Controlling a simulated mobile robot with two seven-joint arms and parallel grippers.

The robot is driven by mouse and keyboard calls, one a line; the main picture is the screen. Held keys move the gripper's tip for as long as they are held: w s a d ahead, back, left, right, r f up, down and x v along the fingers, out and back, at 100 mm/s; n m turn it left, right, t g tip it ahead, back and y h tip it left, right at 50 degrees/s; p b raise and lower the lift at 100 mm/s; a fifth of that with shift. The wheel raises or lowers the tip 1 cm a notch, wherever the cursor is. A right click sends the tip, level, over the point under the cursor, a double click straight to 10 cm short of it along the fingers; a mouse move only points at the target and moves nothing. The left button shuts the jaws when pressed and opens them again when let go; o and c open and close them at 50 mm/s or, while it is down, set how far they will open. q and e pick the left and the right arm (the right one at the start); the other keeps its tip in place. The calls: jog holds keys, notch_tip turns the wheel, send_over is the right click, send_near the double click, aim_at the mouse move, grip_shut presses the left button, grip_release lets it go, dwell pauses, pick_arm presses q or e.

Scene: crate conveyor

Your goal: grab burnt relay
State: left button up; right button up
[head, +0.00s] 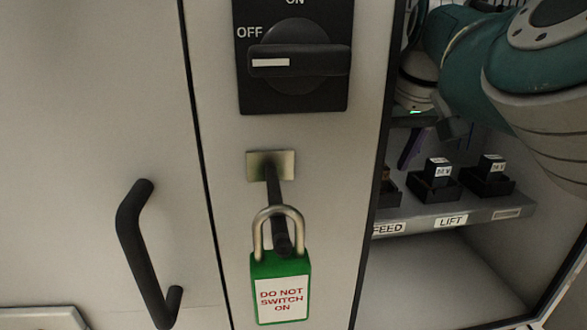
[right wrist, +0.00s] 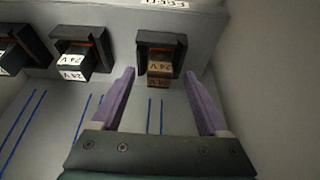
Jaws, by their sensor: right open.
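The burnt relay (right wrist: 166,67), with a browned 24V label, sits in a black socket at the right of the row in the right wrist view. In the head view a brownish bit of it (head: 386,175) shows behind the cabinet's edge, above the FEED label. My right gripper (right wrist: 159,73) is open, its purple fingertips on either side of the relay's front and apart from it. In the head view one purple finger (head: 411,148) shows; the rest is hidden. My left gripper is not in view.
Two clean white-labelled relays, one (head: 438,169) beside the burnt one and one (head: 490,168) further right, sit in black sockets on a shelf (head: 455,219). A green padlock (head: 279,272) hangs below the switch (head: 298,61), which points to OFF. The cabinet wall (right wrist: 262,80) is close on the right.

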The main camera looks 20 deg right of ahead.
jog(key=shift+x, duration=0.9)
grip_shut()
